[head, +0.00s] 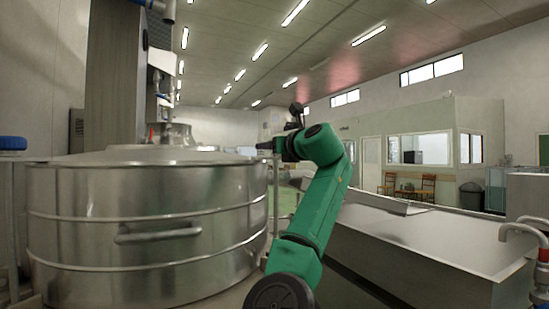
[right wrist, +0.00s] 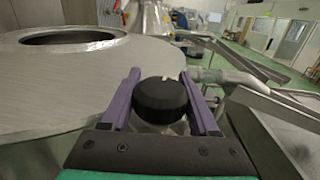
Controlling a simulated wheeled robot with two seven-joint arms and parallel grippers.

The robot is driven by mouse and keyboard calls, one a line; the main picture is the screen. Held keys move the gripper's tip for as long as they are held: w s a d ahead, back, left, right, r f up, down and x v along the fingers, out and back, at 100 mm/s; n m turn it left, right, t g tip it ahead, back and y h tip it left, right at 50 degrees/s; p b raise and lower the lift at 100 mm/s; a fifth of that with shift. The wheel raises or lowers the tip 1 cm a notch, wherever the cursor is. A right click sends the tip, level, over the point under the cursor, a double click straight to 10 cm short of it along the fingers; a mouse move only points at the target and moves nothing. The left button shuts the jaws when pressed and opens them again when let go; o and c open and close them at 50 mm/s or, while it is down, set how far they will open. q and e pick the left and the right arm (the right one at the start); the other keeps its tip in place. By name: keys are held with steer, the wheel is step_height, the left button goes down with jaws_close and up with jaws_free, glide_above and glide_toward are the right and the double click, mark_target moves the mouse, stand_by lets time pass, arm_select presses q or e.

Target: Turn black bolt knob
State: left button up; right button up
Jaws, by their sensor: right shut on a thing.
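The black bolt knob (right wrist: 163,100) shows in the right wrist view as a round, dark cap near the rim of a steel tank. My right gripper (right wrist: 160,76) has its two purple fingers on either side of the knob and is shut on it. In the head view my green right arm reaches up from the bottom middle, with its wrist beside the tank's right edge. I cannot make out the knob clearly there. My left gripper is not in view.
The large steel tank (head: 150,230) with a side handle (head: 158,234) fills the left. A long steel trough (head: 430,250) stands at the right. Chairs (head: 424,185) and a windowed office (head: 420,150) are farther back. In the wrist view, metal pipes (right wrist: 235,78) run close to the right finger.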

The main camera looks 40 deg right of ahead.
steer(key=y, duration=0.1)
steer(key=n, duration=0.1)
steer(key=y, duration=0.1)
steer(key=shift+w+a+f+n+y, duration=0.1)
steer(key=shift+a+f+n+y, duration=0.15)
steer(key=shift+n+y, duration=0.05)
steer(key=shift+w+a+n+y, duration=0.15)
steer(key=shift+n+y, duration=0.3)
steer(key=shift+y, duration=0.25)
steer(key=shift+s+a+n+y, duration=0.15)
steer(key=shift+n+y, duration=0.3)
steer(key=shift+y, duration=0.25)
steer(key=shift+w+f, duration=0.1)
steer(key=o, duration=1.1)
steer(key=shift+o, duration=1.4)
steer(key=shift+w, duration=0.2)
steer(key=shift+s, duration=0.1)
steer(key=s+b, duration=0.1)
steer(key=s, duration=0.1)
steer(key=s+b, duration=0.3)
steer(key=s, duration=0.1)
steer(key=shift+s+d+f, duration=0.1)
steer(key=shift+d+f, duration=0.15)
steer(key=shift+f, duration=0.05)
steer(key=s+b, duration=0.2)
steer(key=s, duration=0.6)
steer(key=shift+d+r, duration=0.2)
steer(key=shift+r, duration=0.15)
